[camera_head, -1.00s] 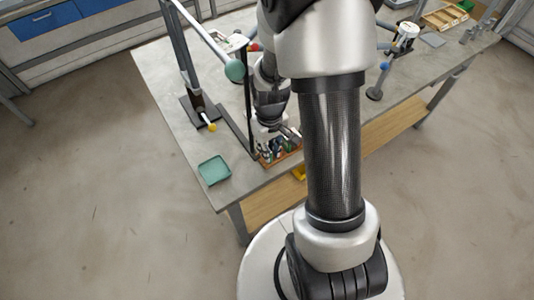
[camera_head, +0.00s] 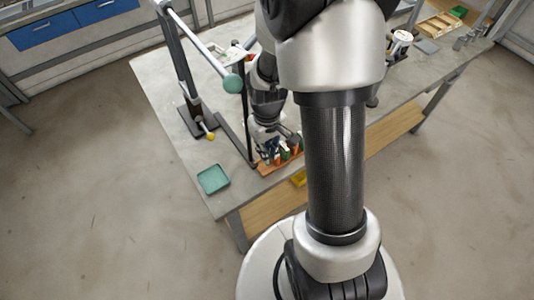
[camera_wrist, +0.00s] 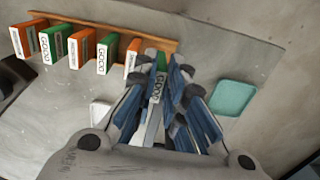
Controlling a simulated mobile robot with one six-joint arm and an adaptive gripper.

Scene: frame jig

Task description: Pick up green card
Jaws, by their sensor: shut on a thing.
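My gripper (camera_wrist: 163,88) is shut on a green card (camera_wrist: 157,92) with a white face and the word GOOD. The blue-grey fingers stand on both sides of it and hide part of it. The card is beside the right end of a brown wooden rack (camera_wrist: 150,40); I cannot tell whether it is clear of the rack. Other green GOOD cards (camera_wrist: 105,55) and orange cards (camera_wrist: 80,48) stand upright in a row to the left. In the head view my gripper (camera_head: 270,152) is low over the rack (camera_head: 264,170), partly hiding the cards.
A teal tray (camera_wrist: 234,97) lies empty on the grey table, also seen in the head view (camera_head: 213,179).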

